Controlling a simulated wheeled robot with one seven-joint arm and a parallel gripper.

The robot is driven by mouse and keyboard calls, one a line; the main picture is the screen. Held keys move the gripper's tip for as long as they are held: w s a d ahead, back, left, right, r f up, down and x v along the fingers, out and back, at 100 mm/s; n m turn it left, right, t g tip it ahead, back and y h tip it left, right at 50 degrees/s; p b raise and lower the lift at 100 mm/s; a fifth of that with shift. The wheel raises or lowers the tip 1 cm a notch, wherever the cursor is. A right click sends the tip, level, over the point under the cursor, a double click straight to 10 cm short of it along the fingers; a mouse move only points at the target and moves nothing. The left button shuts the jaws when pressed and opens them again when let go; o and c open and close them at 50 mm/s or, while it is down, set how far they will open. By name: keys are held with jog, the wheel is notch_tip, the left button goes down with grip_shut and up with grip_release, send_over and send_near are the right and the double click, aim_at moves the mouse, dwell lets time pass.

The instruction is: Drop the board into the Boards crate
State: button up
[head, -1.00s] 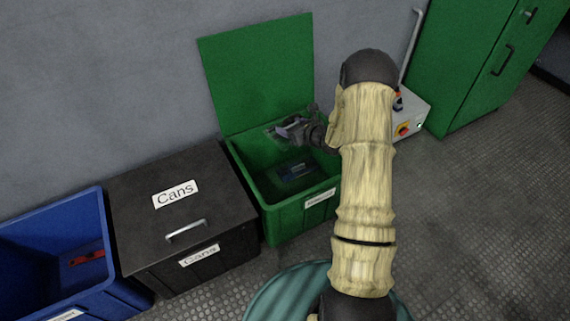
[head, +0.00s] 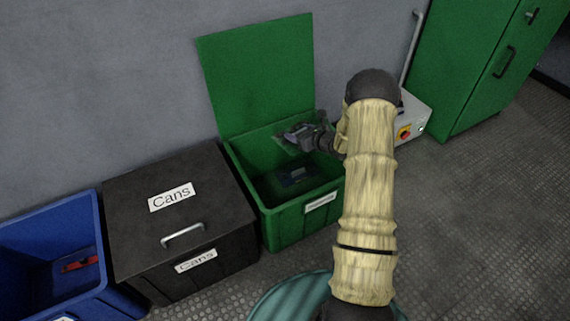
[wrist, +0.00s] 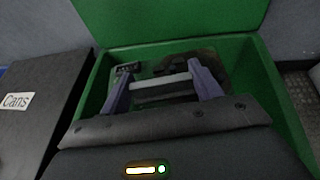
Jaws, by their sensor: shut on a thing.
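The green crate (head: 290,226) stands against the wall with its lid (head: 258,75) raised. The label on its front is too blurred to read. My gripper (head: 298,136) is over the back part of the crate's opening, near the raised lid. In the wrist view my gripper (wrist: 163,82) is shut on the board (wrist: 165,92), which shows as a light edge and dark face between the purple fingers. The crate's rim (wrist: 275,95) surrounds the fingers in that view. My arm hides the crate's right side in the head view.
A small dark flat object (head: 291,177) lies inside the green crate. A closed black Cans crate (head: 215,205) stands to its left, then an open blue crate (head: 75,240) holding a red item. A green cabinet (head: 480,75) and a control box (head: 413,115) are at right.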

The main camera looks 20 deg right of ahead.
jog(key=shift+f+b, duration=0.6)
jog(key=shift+f, duration=0.75)
jog(key=o, duration=1.1)
jog(key=shift+o, duration=0.2)
jog(key=p+v, duration=0.6)
jog(key=v, duration=1.1)
jog(key=shift+s, duration=0.2)
jog(key=shift+r, duration=0.15)
